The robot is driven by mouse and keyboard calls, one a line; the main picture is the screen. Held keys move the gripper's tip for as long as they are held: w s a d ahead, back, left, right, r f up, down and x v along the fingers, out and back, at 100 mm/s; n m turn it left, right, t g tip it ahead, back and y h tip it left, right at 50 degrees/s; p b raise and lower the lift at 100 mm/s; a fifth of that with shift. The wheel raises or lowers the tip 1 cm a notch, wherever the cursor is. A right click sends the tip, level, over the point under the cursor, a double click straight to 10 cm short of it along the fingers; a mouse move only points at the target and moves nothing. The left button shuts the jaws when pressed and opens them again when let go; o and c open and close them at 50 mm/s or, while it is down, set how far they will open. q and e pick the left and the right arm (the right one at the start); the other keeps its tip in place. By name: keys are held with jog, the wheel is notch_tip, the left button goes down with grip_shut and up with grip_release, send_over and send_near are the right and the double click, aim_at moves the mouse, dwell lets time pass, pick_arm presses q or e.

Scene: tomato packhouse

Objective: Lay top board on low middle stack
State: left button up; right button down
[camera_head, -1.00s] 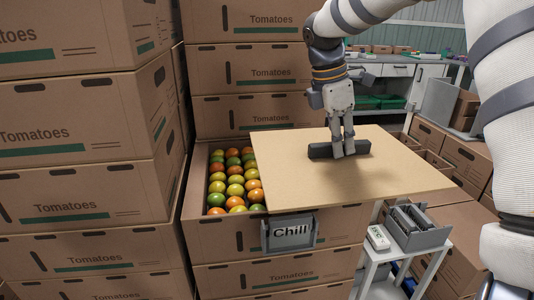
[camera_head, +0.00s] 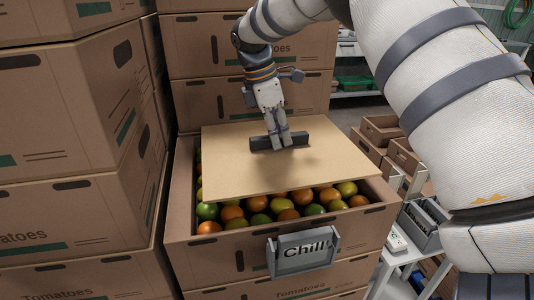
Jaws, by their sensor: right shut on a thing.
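A tan board (camera_head: 235,172) with a dark bar handle (camera_head: 262,143) lies level over the back of an open tomato box (camera_head: 177,207) on top of the low middle stack. My right gripper (camera_head: 284,143) is shut on the handle from above. Red, orange and green tomatoes (camera_head: 285,205) show along the box's front, in front of the board's near edge. I cannot tell whether the board touches the rim or hovers just above it. My left gripper is not in view.
Tall stacks of closed tomato cartons stand at the left (camera_head: 62,120) and behind (camera_head: 190,97). A grey "Chill" sign (camera_head: 303,248) hangs on the box front. At the right are a small white side table (camera_head: 404,257) and lower open boxes (camera_head: 383,130).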

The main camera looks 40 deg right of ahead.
aim_at(272, 150)
jog(key=shift+w+a+f, duration=0.15)
jog(key=shift+w+f, duration=0.2)
jog(key=shift+f, duration=0.05)
jog(key=shift+w+a+f, duration=0.1)
jog(key=shift+w+f, duration=0.1)
jog(key=shift+f, duration=0.75)
jog(key=shift+w+a+f, duration=0.1)
jog(key=shift+w+f, duration=0.05)
jog(key=shift+f, duration=0.75)
jog(key=shift+f, duration=0.1)
jog(key=c, duration=1.5)
grip_release()
jog(key=v, duration=1.2)
jog(key=shift+s+b, duration=0.1)
jog(key=shift+b, duration=0.3)
jog(key=shift+d, duration=0.1)
